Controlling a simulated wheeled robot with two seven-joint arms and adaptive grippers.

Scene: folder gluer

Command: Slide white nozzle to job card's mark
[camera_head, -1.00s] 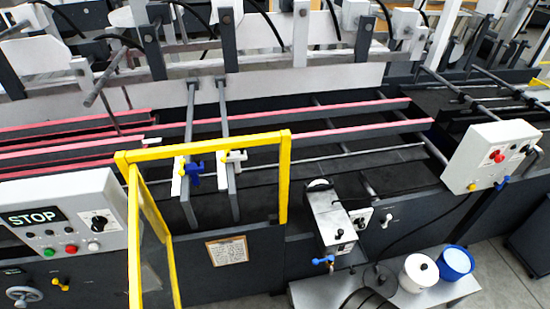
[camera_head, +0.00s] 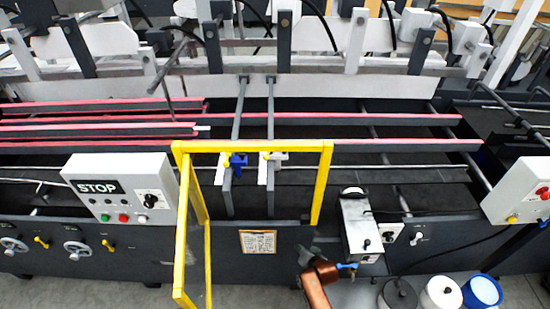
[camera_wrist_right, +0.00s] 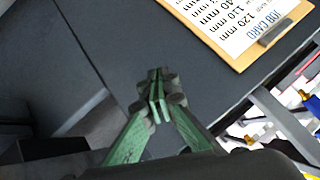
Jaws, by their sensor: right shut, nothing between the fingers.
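The white nozzle (camera_head: 277,156) sits on the right one of two dark bars, behind the yellow guard frame. A blue nozzle (camera_head: 237,160) sits on the bar to its left. The job card (camera_head: 258,242) is on the dark front panel below them. My right gripper (camera_wrist_right: 158,82) is shut and empty, apart from the card. In the head view my copper-coloured right arm shows low, right of the card. My left gripper is out of view.
The yellow guard frame (camera_head: 321,185) stands around the nozzle bars. A STOP control box (camera_head: 120,188) is at left. A grey glue unit (camera_head: 358,222) stands right of the guard, with a white pot (camera_head: 440,293) and a blue-rimmed pot (camera_head: 482,291) below right.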

